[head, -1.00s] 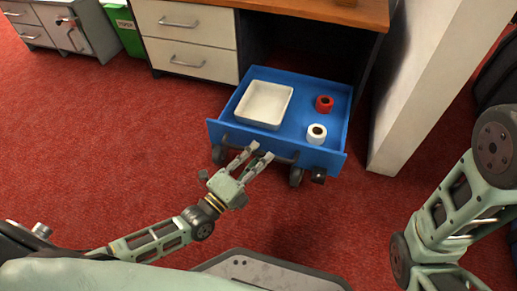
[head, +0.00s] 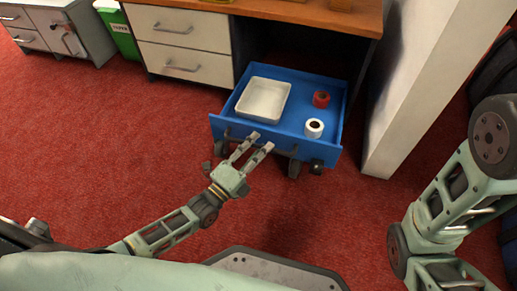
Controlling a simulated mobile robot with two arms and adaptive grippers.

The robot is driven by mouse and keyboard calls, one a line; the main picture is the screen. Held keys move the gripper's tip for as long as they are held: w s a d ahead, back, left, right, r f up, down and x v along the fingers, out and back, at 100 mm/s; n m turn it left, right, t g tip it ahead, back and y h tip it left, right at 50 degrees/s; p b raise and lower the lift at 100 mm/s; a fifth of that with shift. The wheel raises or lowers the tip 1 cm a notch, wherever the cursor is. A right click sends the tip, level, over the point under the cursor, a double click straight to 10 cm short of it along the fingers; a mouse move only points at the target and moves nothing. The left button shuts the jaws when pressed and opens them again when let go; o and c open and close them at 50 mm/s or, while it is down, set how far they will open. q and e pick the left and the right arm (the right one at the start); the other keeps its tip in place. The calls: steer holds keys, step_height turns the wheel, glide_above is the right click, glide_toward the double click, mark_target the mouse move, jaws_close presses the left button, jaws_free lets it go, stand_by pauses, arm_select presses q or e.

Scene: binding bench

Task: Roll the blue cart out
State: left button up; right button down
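The blue cart (head: 333,135) is a shallow blue tray on dark wheels. It stands partly under the desk, with its front part out over the red carpet. A dark handle bar (head: 284,151) runs along its front. My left gripper (head: 261,141) is at the front side, its two fingers apart and pointing at the handle. The fingertips overlap the front panel and handle in the picture; I cannot tell whether they touch. Nothing shows held between them. The cart carries a white tray (head: 246,111), a red roll (head: 321,99) and a white roll (head: 314,128). My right gripper is out of view.
The desk (head: 320,16) with white drawers (head: 185,57) stands behind and left of the cart. A pale pillar (head: 405,100) is close on its right. A green bin (head: 120,35) and grey cabinet (head: 85,42) are at the upper left. Red carpet in front is clear.

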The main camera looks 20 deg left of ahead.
arm_select(q)
steer(key=shift+f, duration=0.1)
steer(key=shift+s, duration=0.1)
steer(key=v, duration=1.2)
